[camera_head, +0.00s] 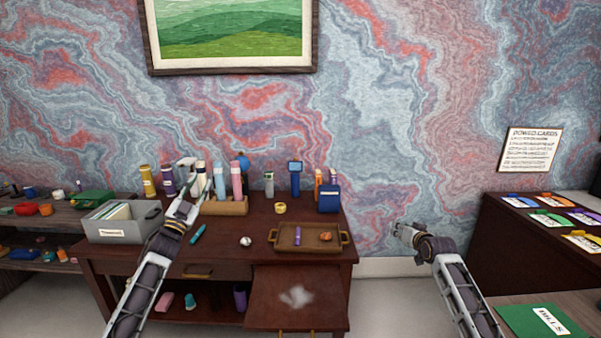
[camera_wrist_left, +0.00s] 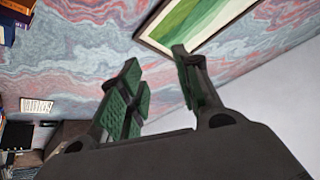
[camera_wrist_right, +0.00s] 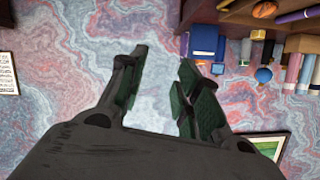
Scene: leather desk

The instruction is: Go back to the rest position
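My left gripper (camera_head: 188,174) is raised above the left part of the dark wooden desk (camera_head: 210,262), in front of the bottles at the back. In the left wrist view its green-padded fingers (camera_wrist_left: 160,90) are apart with nothing between them. My right gripper (camera_head: 402,234) is in the free space to the right of the desk. In the right wrist view its fingers (camera_wrist_right: 160,85) are also apart and empty, with the wall behind them.
A wooden tray (camera_head: 280,240) with a purple item and an orange-brown item sits on the desk. A grey file box (camera_head: 122,232) stands at left, a blue box (camera_head: 329,200) at back right. A dark cabinet (camera_head: 500,240) with colored cards stands right. Open floor lies between.

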